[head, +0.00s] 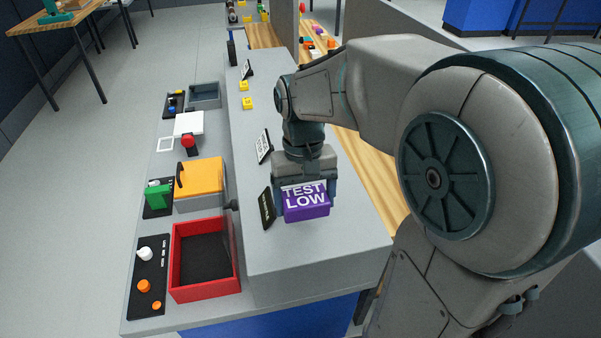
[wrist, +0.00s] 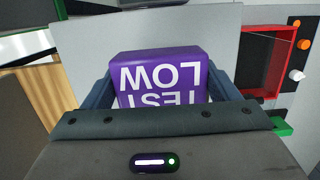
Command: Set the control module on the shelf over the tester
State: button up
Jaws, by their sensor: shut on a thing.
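The control module, taken here as the purple block marked "TEST LOW" (head: 308,211), is held between the fingers of my gripper (head: 305,199). It also fills the middle of the wrist view (wrist: 160,77), its lettering upside down. My gripper is shut on its sides. The module is over the near part of the raised grey shelf (head: 300,258); I cannot tell whether it touches the surface. Which unit below is the tester is not clear. A grey box with a yellow lid (head: 199,178) and a red-walled tray (head: 205,287) stand on the lower bench left of the shelf.
Small black signs stand along the shelf's left side, one (head: 267,208) close to the module. A panel with white and orange knobs (head: 148,277) lies left of the red tray. Yellow blocks (head: 248,103) sit farther back. The shelf's near end is clear.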

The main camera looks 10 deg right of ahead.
aim_at(314, 189)
jog(key=w+d+f, duration=0.1)
jog(key=w, duration=0.1)
jog(key=w+d+f, duration=0.1)
jog(key=w, duration=0.1)
jog(key=w+d+f+p, duration=0.1)
jog(key=w+f, duration=0.1)
jog(key=shift+d+f, duration=0.1)
jog(key=shift+d, duration=0.15)
jog(key=shift+f, duration=2)
jog(key=shift+f, duration=0.1)
jog(key=o, duration=1)
jog(key=shift+s, duration=0.1)
